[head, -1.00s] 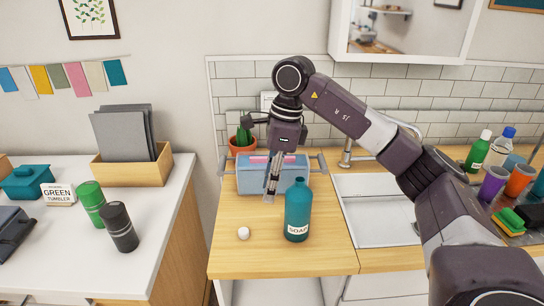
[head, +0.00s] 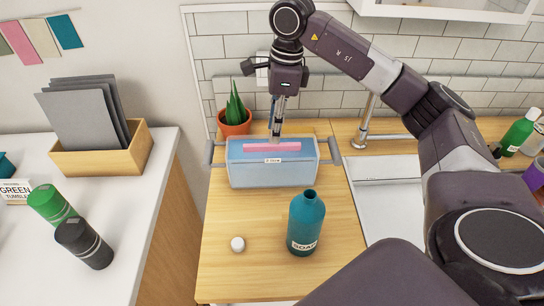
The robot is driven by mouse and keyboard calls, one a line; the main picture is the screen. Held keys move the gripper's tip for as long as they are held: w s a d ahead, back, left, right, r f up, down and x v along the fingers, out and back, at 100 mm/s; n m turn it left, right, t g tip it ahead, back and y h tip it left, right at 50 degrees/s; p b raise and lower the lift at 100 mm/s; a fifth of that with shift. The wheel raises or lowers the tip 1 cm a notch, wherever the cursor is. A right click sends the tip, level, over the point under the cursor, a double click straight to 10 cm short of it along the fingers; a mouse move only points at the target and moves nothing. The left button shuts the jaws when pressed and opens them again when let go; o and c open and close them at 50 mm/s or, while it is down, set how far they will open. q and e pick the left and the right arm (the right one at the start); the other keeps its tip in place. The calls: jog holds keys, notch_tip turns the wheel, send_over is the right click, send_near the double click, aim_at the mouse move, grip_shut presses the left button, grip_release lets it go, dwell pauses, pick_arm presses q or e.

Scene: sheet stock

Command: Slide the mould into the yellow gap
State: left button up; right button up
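A pale blue, box-shaped container (head: 272,176) with a grey handle at each end stands on the wooden counter. It has a pink strip across its top and a small white label; it may be the mould. My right gripper (head: 276,138) points down at the top of this box, its fingertips at or just behind the pink strip. Its fingers look close together, seen nearly edge-on; I cannot tell whether they are open, or whether they touch the box. No yellow gap can be made out. My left gripper is out of view.
A teal soap bottle (head: 306,224) and a small white cap (head: 238,244) stand in front of the box. A potted plant (head: 235,118) is behind it, a sink (head: 392,200) to the right.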

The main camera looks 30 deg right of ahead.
aim_at(272, 145)
notch_tip(272, 145, down, 4)
jog(key=shift+w+r+p, duration=0.1)
jog(key=shift+w+p, duration=0.05)
jog(key=shift+p, duration=0.6)
jog(key=shift+f, duration=0.4)
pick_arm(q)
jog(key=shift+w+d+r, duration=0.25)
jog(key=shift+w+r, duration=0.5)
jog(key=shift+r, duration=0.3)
pick_arm(e)
grip_shut()
jog(key=shift+w, duration=0.1)
